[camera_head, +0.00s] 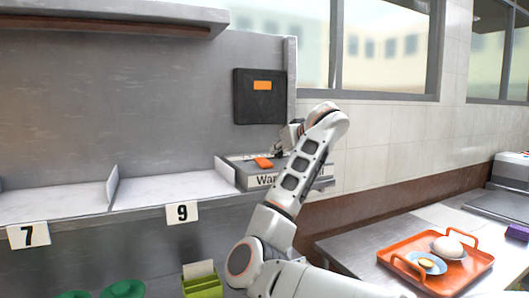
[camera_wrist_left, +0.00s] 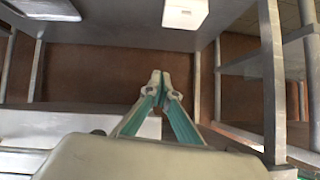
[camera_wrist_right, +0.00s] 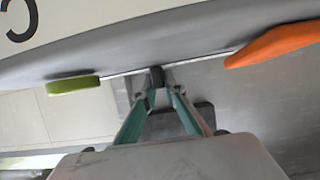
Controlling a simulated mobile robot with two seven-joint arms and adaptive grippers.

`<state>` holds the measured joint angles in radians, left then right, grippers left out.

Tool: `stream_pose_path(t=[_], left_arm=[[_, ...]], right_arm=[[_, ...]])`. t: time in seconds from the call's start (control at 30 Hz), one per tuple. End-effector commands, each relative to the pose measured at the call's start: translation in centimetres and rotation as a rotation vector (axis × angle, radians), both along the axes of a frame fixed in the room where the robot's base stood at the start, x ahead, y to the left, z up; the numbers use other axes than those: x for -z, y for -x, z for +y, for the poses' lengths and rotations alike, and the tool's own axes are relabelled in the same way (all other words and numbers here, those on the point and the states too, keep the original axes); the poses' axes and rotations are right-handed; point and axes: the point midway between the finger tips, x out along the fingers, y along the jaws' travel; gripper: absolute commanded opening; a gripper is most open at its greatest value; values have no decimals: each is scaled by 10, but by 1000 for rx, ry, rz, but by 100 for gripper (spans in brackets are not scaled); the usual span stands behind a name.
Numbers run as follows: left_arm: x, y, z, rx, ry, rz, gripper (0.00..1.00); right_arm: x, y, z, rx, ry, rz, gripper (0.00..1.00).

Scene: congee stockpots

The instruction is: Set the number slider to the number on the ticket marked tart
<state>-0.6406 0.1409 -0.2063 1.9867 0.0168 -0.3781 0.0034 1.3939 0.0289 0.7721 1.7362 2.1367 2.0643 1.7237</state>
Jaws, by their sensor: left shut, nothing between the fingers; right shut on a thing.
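My right gripper (camera_wrist_right: 160,82) is shut on a small dark knob (camera_wrist_right: 157,76) in the right wrist view. The knob sits on a thin rail between a green end piece (camera_wrist_right: 73,85) and an orange end piece (camera_wrist_right: 275,44). In the head view, the right gripper (camera_head: 281,151) is at the grey box with cut-off lettering "Wa" (camera_head: 233,171), near its orange piece (camera_head: 263,162); my arm hides part of the box. My left gripper (camera_wrist_left: 158,82) is shut and empty in its wrist view, below a shelf. No ticket marked tart is readable.
Number cards 7 (camera_head: 28,235) and 9 (camera_head: 182,213) hang on the shelf edge. A black panel (camera_head: 260,107) is on the metal wall. A green holder (camera_head: 203,288) stands below. An orange tray (camera_head: 463,277) with food is on the right counter.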

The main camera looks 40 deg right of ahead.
Motion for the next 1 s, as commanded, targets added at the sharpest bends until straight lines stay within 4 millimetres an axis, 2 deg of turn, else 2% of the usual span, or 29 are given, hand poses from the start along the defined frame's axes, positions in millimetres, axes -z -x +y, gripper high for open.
stream_pose_path(t=[0.03, 0.1, 0.2, 0.33, 0.7, 0.73, 0.77, 1.0], left_arm=[[1, 0, 0, 1, -1, 0, 0], [1, 0, 0, 0, -1, 0, 0], [0, -1, 0, 1, -1, -3, 0], [-1, -2, 0, 1, -2, -5, 0], [-2, -3, 0, 0, -2, -7, 0], [-2, -3, 0, 0, -2, -6, 0], [-2, -2, 0, 0, -2, -6, 0], [0, -2, 0, -1, -2, -4, 0]], right_arm=[[-2, 6, -18, 6, -1, -6, 0], [-2, 12, -36, 4, -1, -6, 0], [-3, 19, -58, 2, -2, -6, 0], [-2, 24, -74, 0, 1, -5, 0], [-2, 27, -80, 3, 5, -4, 0], [-3, 27, -80, 3, 5, -5, 18], [-3, 27, -80, 3, 5, -5, 26], [-1, 26, -79, 1, 2, -3, 28]])
